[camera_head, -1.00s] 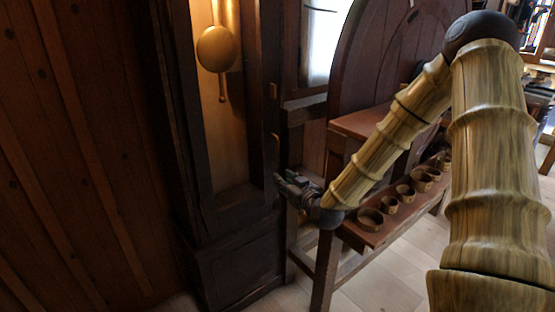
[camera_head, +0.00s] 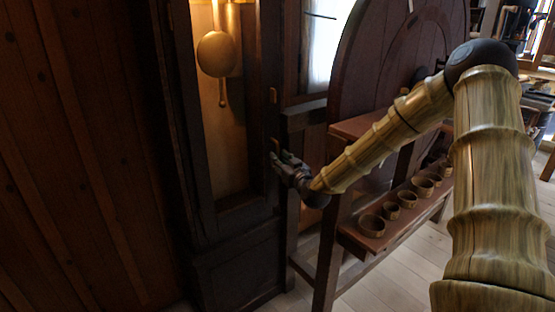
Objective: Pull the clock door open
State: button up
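The clock (camera_head: 240,262) is a tall dark wooden case at the left of centre. Its door (camera_head: 262,120) has a dark frame around a lit opening, with a round brass pendulum (camera_head: 216,54) inside. The door looks closed. A small wooden handle (camera_head: 276,146) is on the right side of the door frame, with a small catch (camera_head: 272,95) above it. My gripper (camera_head: 277,160) is at the handle's lower end and partly hides it. The fingers are small and dark here, so I cannot tell whether they touch or grip the handle.
A reddish wooden bench (camera_head: 350,240) with a shelf of several small round bowls (camera_head: 372,226) stands to the right, close to my arm. A plank wall (camera_head: 80,150) fills the left. Pale floor shows at lower right.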

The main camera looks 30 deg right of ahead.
jog(key=shift+w+d, duration=0.15)
jog(key=shift+w, duration=1)
grip_shut()
